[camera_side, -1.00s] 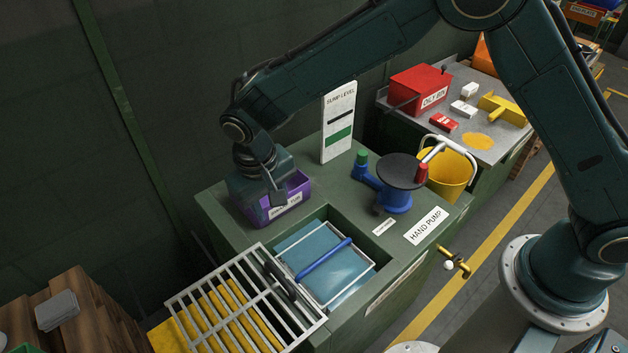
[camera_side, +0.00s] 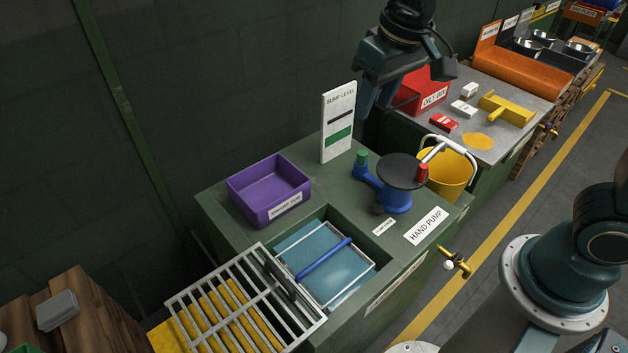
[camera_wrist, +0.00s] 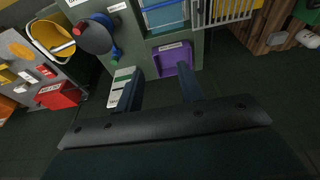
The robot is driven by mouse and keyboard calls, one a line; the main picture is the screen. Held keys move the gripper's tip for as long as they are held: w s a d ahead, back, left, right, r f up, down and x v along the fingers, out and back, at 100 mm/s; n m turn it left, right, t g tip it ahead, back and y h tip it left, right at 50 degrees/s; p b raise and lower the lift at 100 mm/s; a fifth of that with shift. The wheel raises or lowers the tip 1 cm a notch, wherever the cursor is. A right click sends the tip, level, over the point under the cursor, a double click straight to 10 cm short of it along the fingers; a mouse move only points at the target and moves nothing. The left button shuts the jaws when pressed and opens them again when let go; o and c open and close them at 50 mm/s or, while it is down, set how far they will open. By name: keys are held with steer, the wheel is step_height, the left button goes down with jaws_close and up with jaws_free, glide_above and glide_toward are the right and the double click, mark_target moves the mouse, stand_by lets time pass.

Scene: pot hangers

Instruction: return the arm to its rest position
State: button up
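My gripper (camera_side: 378,88) hangs in the air at the top of the side view, above and behind the bench, near the red oily bin and the sump level board. In the wrist view my gripper (camera_wrist: 160,87) shows its two fingers well apart with nothing between them. The purple tub (camera_side: 268,190) sits on the green bench, apart from my gripper, and looks empty. It also shows in the wrist view (camera_wrist: 183,57).
The sump level board (camera_side: 338,122) stands upright at the bench's back. The hand pump (camera_side: 396,185) and yellow bucket (camera_side: 449,178) are to its right. The red oily bin (camera_side: 432,93) is partly hidden by my gripper. A white grate (camera_side: 243,305) lies at the front left.

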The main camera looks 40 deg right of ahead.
steer(key=s+d+r+t, duration=0.1)
steer(key=s+d, duration=0.3)
steer(key=s, duration=0.4)
steer(key=s+d+r+t, duration=0.2)
steer(key=s+d, duration=0.3)
steer(key=s, duration=0.4)
